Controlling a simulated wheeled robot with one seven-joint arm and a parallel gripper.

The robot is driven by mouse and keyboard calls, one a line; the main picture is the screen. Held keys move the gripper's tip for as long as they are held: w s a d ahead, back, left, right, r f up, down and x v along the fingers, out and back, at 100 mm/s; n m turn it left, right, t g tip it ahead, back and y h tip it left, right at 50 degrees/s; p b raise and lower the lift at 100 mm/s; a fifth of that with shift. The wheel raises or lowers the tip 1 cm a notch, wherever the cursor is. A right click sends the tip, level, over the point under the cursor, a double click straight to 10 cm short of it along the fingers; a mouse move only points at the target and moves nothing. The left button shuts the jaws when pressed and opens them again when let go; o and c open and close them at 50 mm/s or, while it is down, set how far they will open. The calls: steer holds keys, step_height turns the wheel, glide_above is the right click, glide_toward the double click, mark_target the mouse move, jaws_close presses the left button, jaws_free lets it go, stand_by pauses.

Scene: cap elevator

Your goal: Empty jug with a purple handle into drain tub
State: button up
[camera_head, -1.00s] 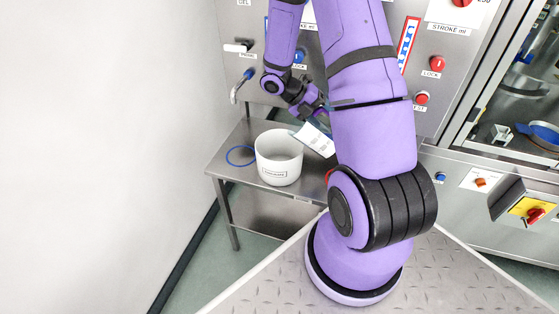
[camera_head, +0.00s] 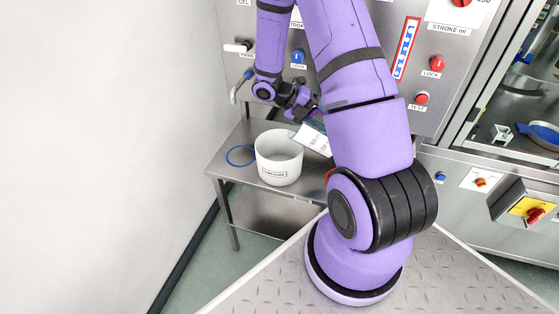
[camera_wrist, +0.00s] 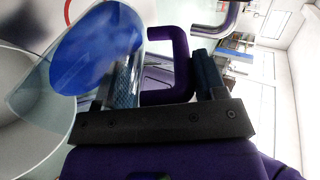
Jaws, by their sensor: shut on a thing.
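The jug shows in the wrist view as a clear wall (camera_wrist: 62,100) with a blue patch, which looks like liquid, inside. Its purple handle (camera_wrist: 180,55) is between the fingers of my gripper (camera_wrist: 165,78), which is shut on it. In the head view the jug (camera_head: 313,137) is a pale, tilted body with printed marks, partly hidden by my arm, just below my gripper (camera_head: 306,108). The white drain tub (camera_head: 279,160) stands on the steel shelf, left of and below the jug. The tub's pale wall (camera_wrist: 22,120) also shows at the left of the wrist view, close to the jug's mouth.
A bent tap-like handle (camera_head: 240,86) and the machine's panel (camera_head: 433,100) with buttons are behind. A white wall is at left. A red thing (camera_head: 329,174) is mostly hidden by my arm.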

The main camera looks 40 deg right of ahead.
steer(key=shift+w+a, duration=0.1)
steer(key=shift+w+a+g, duration=0.1)
steer(key=shift+w+g, duration=0.05)
steer(key=shift+g, duration=0.15)
steer(key=shift+h, duration=0.4)
steer(key=shift+w+a+f+g, duration=0.1)
steer(key=shift+w+a+g, duration=0.15)
steer(key=shift+g, duration=0.05)
steer(key=shift+h, duration=0.3)
steer(key=shift+w+a+r+g, duration=0.15)
steer(key=shift+w+r+g, duration=0.1)
steer(key=shift+w+g, duration=0.05)
steer(key=shift+w+a, duration=0.1)
steer(key=shift+a, duration=0.05)
stand_by(0.5)
